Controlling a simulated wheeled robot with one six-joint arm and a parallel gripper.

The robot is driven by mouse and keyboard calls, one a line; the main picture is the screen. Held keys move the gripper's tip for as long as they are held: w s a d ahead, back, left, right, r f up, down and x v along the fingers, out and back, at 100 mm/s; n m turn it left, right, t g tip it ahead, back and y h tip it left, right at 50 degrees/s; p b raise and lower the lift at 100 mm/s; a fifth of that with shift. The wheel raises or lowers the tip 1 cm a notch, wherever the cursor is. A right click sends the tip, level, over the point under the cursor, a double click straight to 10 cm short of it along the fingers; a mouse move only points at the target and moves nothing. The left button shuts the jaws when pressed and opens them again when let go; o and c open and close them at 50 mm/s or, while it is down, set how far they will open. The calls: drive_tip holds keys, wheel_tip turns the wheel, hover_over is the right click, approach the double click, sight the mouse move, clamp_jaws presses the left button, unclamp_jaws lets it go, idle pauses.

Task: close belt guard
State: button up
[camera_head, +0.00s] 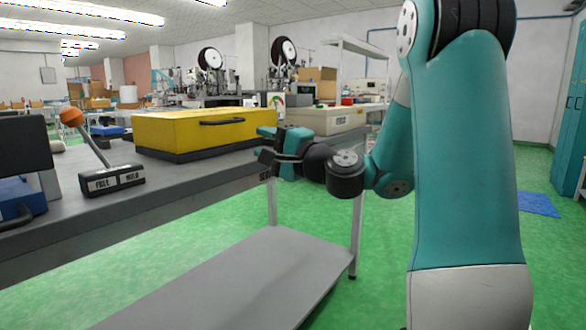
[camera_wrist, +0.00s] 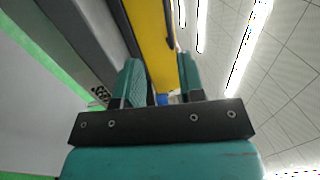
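The belt guard (camera_head: 185,133) is a long yellow cover with a dark handle (camera_head: 221,121) on its front face. It lies level on a dark base on the grey bench, with no gap seen along its lower edge.
A beige case (camera_head: 325,119) lies behind my gripper. A grey lower shelf (camera_head: 240,285) extends below; green floor is open beside it.

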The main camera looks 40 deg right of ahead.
drive_tip(key=b+v, duration=0.7)
drive_tip(key=b, duration=0.1)
drive_tip(key=shift+s+f+b, duration=0.15)
drive_tip(key=shift+s+b, duration=0.05)
drive_tip(key=shift+b, duration=0.15)
